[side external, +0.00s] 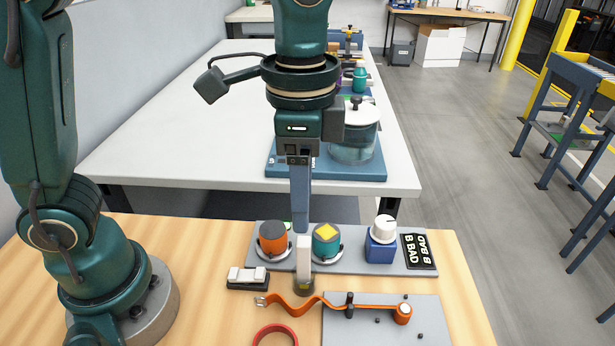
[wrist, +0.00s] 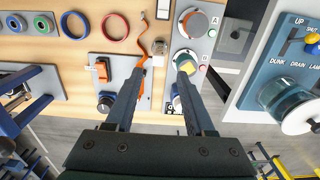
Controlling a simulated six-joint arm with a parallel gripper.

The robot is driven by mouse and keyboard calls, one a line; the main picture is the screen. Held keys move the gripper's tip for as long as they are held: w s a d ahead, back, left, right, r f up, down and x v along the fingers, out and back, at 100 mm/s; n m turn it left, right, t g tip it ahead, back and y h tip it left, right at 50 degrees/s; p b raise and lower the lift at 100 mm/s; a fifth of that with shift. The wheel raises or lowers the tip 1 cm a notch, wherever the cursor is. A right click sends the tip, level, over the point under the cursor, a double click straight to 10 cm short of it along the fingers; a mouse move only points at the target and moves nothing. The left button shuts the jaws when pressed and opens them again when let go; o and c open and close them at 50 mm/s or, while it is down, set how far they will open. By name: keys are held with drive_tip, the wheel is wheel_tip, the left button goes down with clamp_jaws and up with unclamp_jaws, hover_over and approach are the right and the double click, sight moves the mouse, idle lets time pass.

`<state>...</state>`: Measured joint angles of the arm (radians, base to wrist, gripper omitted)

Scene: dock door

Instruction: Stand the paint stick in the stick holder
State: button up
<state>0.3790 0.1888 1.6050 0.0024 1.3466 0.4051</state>
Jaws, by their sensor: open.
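A pale upright block, which looks like the paint stick (side external: 304,254), stands just below my gripper. Its foot is in a short, round, olive-dark base that looks like the stick holder (side external: 303,288). How deep it sits cannot be told. In the wrist view the pale stick (wrist: 157,61) is small and shows between the two fingers, beyond their tips. My gripper (side external: 301,229) points straight down, open and empty, with its tips close above the stick. The wrist view shows the gripper (wrist: 161,72) with its fingers apart.
Behind the stick is a grey panel (side external: 345,263) with an orange knob (side external: 273,240), a teal knob (side external: 327,240) and a blue-based white knob (side external: 383,238). A wavy orange strip (side external: 330,304) lies in front. A black base with white blocks (side external: 247,278) is left.

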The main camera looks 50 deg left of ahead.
drive_tip(key=shift+a+r, duration=0.15)
drive_tip(key=shift+r, duration=0.4)
drive_tip(key=s+a+f+n+t, duration=0.1)
drive_tip(key=s+a+n+t, duration=0.4)
drive_tip(key=a+n, duration=0.4)
drive_tip(key=shift+s+f+t, duration=0.15)
drive_tip(key=shift+s+t, duration=0.15)
drive_tip(key=shift+s, duration=0.6)
